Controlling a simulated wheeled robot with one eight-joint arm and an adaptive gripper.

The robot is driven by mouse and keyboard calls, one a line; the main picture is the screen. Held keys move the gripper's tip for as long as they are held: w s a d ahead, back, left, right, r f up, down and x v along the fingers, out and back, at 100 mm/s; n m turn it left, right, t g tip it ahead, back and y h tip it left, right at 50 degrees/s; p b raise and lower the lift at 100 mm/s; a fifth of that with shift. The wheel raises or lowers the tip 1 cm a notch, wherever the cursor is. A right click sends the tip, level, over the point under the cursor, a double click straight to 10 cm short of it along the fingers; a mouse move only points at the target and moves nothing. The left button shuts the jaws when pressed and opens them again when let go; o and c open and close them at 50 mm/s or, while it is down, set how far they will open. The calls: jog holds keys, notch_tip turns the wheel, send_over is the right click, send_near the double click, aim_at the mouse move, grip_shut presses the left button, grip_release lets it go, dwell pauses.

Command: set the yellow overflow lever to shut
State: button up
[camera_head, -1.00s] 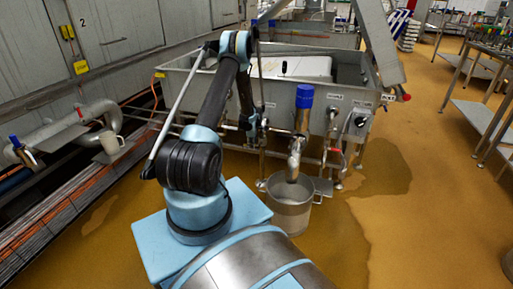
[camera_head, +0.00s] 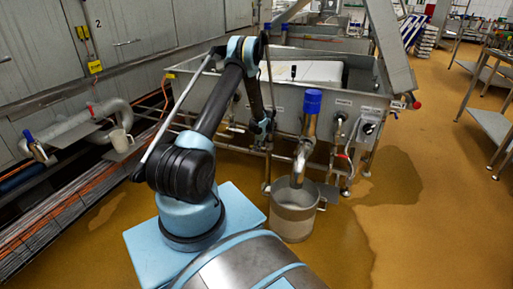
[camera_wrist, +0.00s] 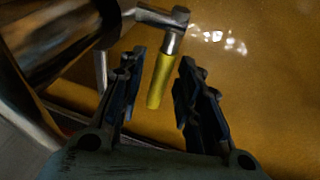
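The overflow lever shows in the wrist view as a metal stem with a yellow sleeve (camera_wrist: 159,82), hanging from a metal cross-piece at the top. My gripper (camera_wrist: 163,62) is open, with one dark finger to the left of the yellow sleeve and one to the right. The sleeve appears between the fingers with a gap on both sides; its depth relative to the fingertips is hard to tell. In the head view my gripper (camera_head: 262,130) is low against the front of the grey vat (camera_head: 285,118). I cannot make out the yellow lever there.
A blue-capped steel pipe (camera_head: 309,128) bends down into a grey bucket (camera_head: 293,222) right of my arm. Valves and thin pipes run along the vat front. A wet patch (camera_head: 398,180) lies on the open floor at right.

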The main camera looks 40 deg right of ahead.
jog(key=shift+f, duration=0.1)
jog(key=v, duration=1.1)
jog(key=shift+r, duration=0.45)
